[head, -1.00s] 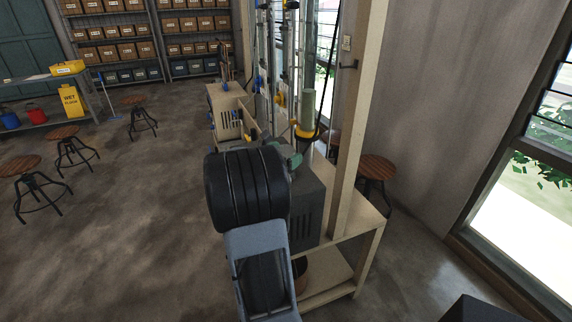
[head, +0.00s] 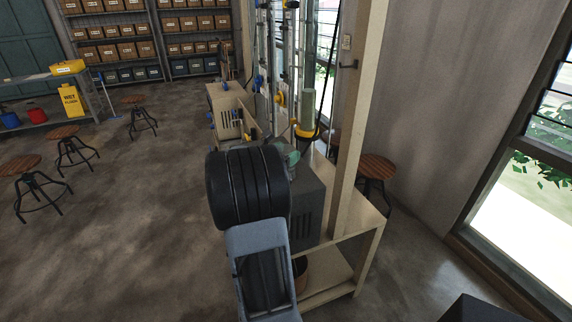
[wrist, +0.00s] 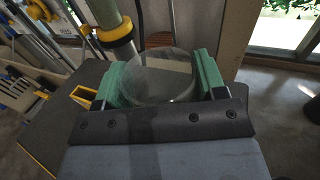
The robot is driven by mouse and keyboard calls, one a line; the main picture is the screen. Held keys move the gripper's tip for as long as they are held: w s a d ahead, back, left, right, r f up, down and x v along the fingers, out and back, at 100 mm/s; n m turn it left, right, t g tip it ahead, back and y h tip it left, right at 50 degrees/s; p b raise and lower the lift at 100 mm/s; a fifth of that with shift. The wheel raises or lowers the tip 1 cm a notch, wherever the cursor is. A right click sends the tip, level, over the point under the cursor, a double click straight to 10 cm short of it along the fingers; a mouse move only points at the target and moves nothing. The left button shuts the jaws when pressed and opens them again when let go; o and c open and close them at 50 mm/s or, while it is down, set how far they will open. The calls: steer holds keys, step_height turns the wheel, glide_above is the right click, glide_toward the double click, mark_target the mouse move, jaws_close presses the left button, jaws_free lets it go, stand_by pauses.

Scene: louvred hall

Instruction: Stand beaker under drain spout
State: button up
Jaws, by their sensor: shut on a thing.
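A clear glass beaker (wrist: 165,82) is held between the green fingers of my gripper (wrist: 160,78) in the wrist view. Its round rim faces the camera, and I see nothing in it. In the head view my arm hides most of the gripper; a green finger (head: 291,157) shows past the black wrist. A pale green column with a yellow collar (wrist: 114,33) stands just beyond the beaker, up and left in the wrist view. The same collar (head: 306,131) shows above the bench in the head view. I cannot make out the drain spout for certain.
A dark grey vented box (head: 308,210) stands on the wooden bench (head: 345,232) beside my arm. A wooden upright (head: 358,120) rises at the bench's right. Glass tubes and clamps stand behind. Stools (head: 376,168) and open floor lie around.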

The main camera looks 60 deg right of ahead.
steer(key=shift+w+a+r, duration=0.15)
steer(key=shift+a+r, duration=0.3)
steer(key=w+a+r, duration=0.3)
steer(key=a+r, duration=0.4)
steer(key=a, duration=0.5)
steer(key=shift+a+b, duration=0.4)
